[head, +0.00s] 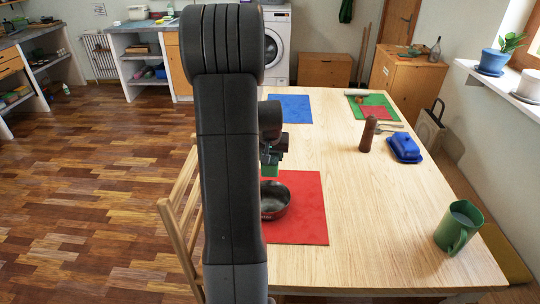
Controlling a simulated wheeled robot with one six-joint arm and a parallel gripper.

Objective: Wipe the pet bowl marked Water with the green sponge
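A dark round bowl (280,208) sits on the red placemat at the near left of the table. My arm hides its left part, and I cannot read any marking on it. The green sponge (270,171) is above the bowl's far side, apart from the rim as far as I can see. My gripper (271,159) points down and is shut on the sponge. My arm partly hides the gripper, so its fingers show only in part.
The red placemat (309,215) lies on the wooden table (365,225). A green mug (457,228), a blue butter dish (404,148) and a brown mill (368,134) stand to the right. A blue placemat (291,109) lies farther back. A wooden chair (178,220) stands at the left edge.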

